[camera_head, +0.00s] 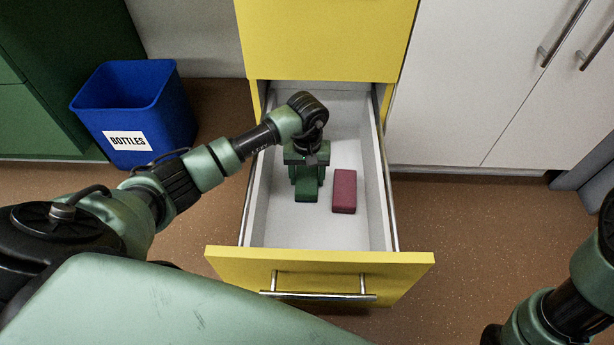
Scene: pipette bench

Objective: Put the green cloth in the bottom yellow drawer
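The bottom yellow drawer (232,262) is pulled out, its white inside in view. The green cloth (307,196), a small folded dark green block, is inside it near the middle. My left gripper (307,178) reaches down into the drawer from above, its fingers apart on either side of the green cloth. The gripper hides the far part of the cloth. I cannot tell whether the fingers press on the cloth or whether it rests fully on the drawer floor. My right gripper is out of view; only part of my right arm shows at bottom right.
A dark red folded block (344,191) lies in the drawer just right of the green cloth. A blue bin (150,105) labelled BOTTLES stands on the floor to the left. White cabinets (480,80) stand at right. The front part of the drawer floor is clear.

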